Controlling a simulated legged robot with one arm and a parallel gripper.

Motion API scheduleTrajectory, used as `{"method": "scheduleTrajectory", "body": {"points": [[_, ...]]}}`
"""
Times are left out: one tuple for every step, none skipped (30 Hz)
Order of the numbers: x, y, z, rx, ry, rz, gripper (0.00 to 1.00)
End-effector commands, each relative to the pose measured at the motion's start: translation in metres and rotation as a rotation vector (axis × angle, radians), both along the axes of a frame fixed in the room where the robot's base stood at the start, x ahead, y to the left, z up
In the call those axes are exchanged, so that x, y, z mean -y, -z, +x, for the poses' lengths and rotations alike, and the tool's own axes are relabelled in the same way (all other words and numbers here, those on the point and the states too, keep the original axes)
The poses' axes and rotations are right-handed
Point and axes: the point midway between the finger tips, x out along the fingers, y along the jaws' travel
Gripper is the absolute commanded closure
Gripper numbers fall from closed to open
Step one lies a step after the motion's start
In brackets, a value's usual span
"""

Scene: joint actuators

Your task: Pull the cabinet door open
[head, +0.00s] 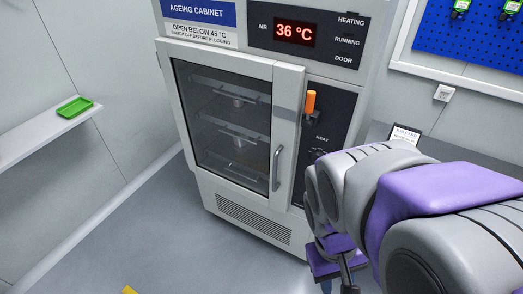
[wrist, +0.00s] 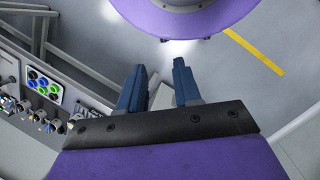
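The ageing cabinet (head: 262,222) stands in the middle of the head view. Its glass door (head: 222,115) appears closed, with racks showing dimly behind the glass. A vertical silver handle (head: 277,167) is on the door's right side, low down. My gripper (wrist: 159,68) points down toward the floor in the wrist view, its two dark blue fingers apart with nothing between them. In the head view my gripper (head: 328,272) is only partly seen at the bottom, right of the cabinet and apart from the handle. The wrist view does not show the door.
The display (head: 295,33) reads 36 °C; a sign says open below 45 °C. An orange-topped switch (head: 310,103) is right of the door. A shelf (head: 35,138) with a green tray (head: 75,107) is at left. Floor before the cabinet is clear. A bench (wrist: 75,75) with parts is nearby.

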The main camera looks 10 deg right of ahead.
Motion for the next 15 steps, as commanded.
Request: {"method": "scheduleTrajectory", "body": {"points": [[0.008, -0.001, 0.009, -0.033, -0.028, -0.039, 0.62], [0.013, 0.000, 0.013, -0.052, -0.045, -0.064, 0.59], [0.020, 0.000, 0.020, -0.076, -0.068, -0.096, 0.59], [0.024, 0.000, 0.024, -0.094, -0.087, -0.120, 0.59], [0.029, 0.000, 0.030, -0.113, -0.106, -0.145, 0.59], [0.036, 0.000, 0.037, -0.135, -0.132, -0.179, 0.59], [0.040, 0.000, 0.043, -0.150, -0.151, -0.203, 0.59], [0.044, 0.000, 0.049, -0.167, -0.172, -0.228, 0.59], [0.049, 0.000, 0.057, -0.189, -0.199, -0.260, 0.59], [0.052, 0.000, 0.063, -0.205, -0.219, -0.284, 0.59], [0.056, 0.000, 0.069, -0.223, -0.241, -0.309, 0.59], [0.060, 0.000, 0.078, -0.245, -0.270, -0.343, 0.59], [0.063, 0.001, 0.085, -0.261, -0.292, -0.368, 0.59], [0.066, 0.001, 0.092, -0.278, -0.316, -0.393, 0.59], [0.069, 0.001, 0.101, -0.297, -0.347, -0.425, 0.59]]}}
